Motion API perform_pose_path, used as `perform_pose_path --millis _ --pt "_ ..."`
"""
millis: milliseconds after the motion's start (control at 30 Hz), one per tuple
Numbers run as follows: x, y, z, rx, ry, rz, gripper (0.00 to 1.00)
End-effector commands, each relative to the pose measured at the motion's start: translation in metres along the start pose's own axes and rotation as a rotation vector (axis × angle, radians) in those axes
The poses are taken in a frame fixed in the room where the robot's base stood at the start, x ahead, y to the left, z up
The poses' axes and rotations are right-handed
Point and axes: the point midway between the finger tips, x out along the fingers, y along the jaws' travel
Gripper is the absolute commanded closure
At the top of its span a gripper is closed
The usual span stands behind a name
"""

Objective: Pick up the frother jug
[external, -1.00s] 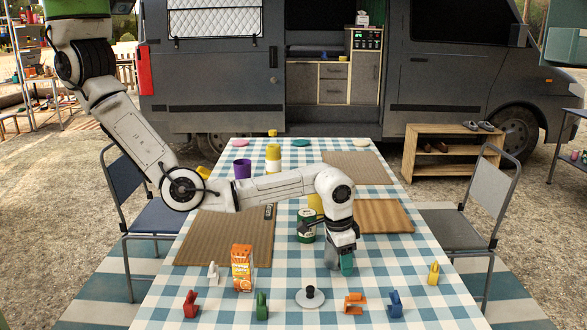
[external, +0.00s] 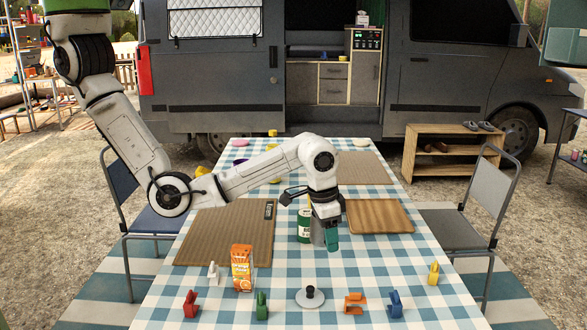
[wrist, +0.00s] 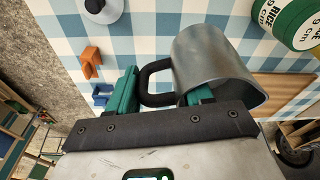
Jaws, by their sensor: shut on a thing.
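The frother jug (wrist: 215,62) is a grey metal jug with a black handle (wrist: 155,82). In the wrist view, my gripper (wrist: 160,95) has its green fingers on either side of the handle. The right finger is partly hidden at the jug's rim. In the external view, the jug (external: 318,232) shows as a narrow grey strip beside my gripper (external: 331,240), partly hidden by it. My gripper is shut on the jug over the tablecloth. I cannot tell the exact gap beneath the jug.
A green and white rice tin (external: 304,226) stands close to the jug's left.

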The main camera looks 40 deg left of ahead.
Motion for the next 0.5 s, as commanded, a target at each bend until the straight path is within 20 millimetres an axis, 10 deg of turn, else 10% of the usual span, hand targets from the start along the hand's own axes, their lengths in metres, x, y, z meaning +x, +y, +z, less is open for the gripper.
perform_pose_path --millis 500 --pt "-0.038 0.001 0.05 0.002 0.002 -0.001 1.0"
